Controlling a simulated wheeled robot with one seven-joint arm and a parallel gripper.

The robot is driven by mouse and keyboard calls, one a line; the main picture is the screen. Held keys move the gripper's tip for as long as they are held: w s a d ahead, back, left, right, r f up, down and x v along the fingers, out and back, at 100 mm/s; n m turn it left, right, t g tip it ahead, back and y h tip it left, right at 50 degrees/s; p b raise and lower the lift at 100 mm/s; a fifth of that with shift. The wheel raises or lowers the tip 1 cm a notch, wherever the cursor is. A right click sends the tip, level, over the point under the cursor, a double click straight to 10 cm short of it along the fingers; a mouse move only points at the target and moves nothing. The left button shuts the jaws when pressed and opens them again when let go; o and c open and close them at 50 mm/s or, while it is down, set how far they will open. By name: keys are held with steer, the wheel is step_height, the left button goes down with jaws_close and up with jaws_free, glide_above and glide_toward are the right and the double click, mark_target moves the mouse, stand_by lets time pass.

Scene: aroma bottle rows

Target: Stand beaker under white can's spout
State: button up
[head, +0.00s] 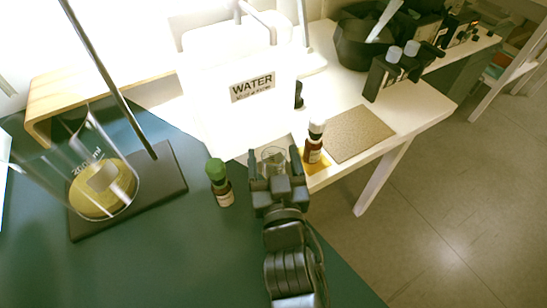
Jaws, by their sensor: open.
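A white can (238,118) with a "WATER" label stands on the white table behind the dark bench. A small black part (298,94), perhaps its spout, shows at its right side. A small clear glass beaker (273,156) is at the front of the can. My gripper (273,165) is open, with one finger at each side of this beaker. I cannot tell whether the fingers touch it, and its lower part is hidden by my gripper. A larger glass vessel (105,188) marked 200 ml, with yellow contents, is at the left.
A green-capped bottle (219,184) stands left of my gripper, and a white-capped brown bottle (314,142) stands close on its right. A brown mat (345,134) lies further right. A stand with a metal rod (150,193) is at left. Black boxes (385,75) stand behind.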

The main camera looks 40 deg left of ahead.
steer(key=shift+r, duration=0.25)
steer(key=p+v, duration=0.2)
steer(key=v, duration=1)
steer(key=shift+p, duration=0.3)
steer(key=shift+d+f, duration=0.1)
steer(key=s+d+m+t+h, duration=0.1)
steer(key=s+d+m+h, duration=0.15)
steer(key=d, duration=0.75)
steer(key=s+d+m+t+h, duration=0.15)
steer(key=s+d+h, duration=0.25)
steer(key=d, duration=0.7)
steer(key=s+d+r+m+h, duration=0.2)
steer(key=s+d+r+h, duration=0.1)
steer(key=s+d, duration=0.3)
steer(key=s+d+r+m+h, duration=0.3)
steer(key=s+d+r, duration=0.1)
steer(key=s+d, duration=0.3)
steer(key=shift+s+d+r, duration=0.2)
steer(key=shift+d+r, duration=0.1)
steer(key=shift+r, duration=0.05)
